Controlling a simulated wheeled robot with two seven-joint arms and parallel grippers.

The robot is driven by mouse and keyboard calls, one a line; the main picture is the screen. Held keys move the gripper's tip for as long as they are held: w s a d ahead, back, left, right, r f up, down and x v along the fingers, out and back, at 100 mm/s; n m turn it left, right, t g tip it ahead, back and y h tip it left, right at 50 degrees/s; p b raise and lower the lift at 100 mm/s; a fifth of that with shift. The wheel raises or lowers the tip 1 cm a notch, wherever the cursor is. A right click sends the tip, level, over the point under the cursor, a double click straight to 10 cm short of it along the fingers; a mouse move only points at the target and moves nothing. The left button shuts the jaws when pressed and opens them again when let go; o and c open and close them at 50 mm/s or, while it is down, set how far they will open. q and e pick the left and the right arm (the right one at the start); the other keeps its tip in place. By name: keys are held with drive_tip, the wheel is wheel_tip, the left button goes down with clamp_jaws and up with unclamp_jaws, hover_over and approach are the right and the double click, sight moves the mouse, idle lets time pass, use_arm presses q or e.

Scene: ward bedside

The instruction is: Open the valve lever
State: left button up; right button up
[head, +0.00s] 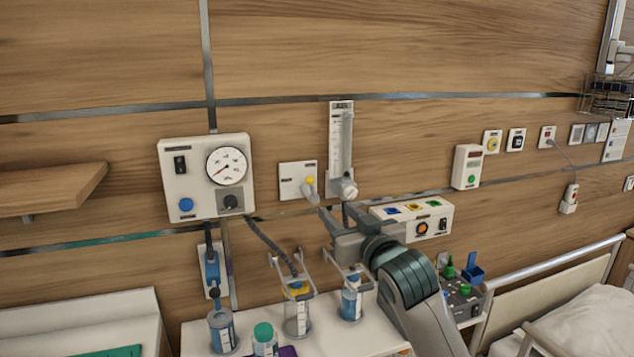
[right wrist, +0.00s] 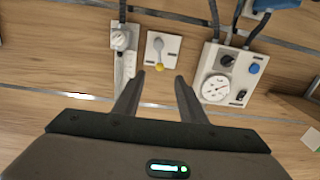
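The valve lever (head: 309,190) is a grey handle on a small white wall plate (head: 287,182) with a yellow knob at its upper end. In the head view it hangs downward. In the right wrist view, which is upside down, the lever (right wrist: 158,46) lies just beyond the fingertips, with its yellow end nearest them. My right gripper (head: 335,213) is open and empty, below and slightly right of the lever in the head view. Its two fingers (right wrist: 160,76) are spread apart with the plate showing beyond the gap. No contact shows. My left gripper is not in view.
A gauge panel (head: 206,150) is left of the valve, and a flowmeter (head: 341,150) stands close on its right. Below are hoses, bottles in holders (head: 297,315) and a white cabinet top (head: 375,340). A white control box (head: 425,220) is right of my gripper. A bed is at right.

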sight(312, 182)
drive_tip(key=shift+s+r, duration=0.25)
drive_tip(key=shift+r, duration=0.6)
drive_tip(key=shift+w+a, duration=0.1)
drive_tip(key=p+x, duration=0.5)
drive_tip(key=x, duration=1)
drive_tip(key=shift+a+r, duration=0.1)
drive_tip(key=shift+r, duration=0.05)
drive_tip(key=shift+p+x, duration=0.45)
drive_tip(key=shift+x, duration=0.65)
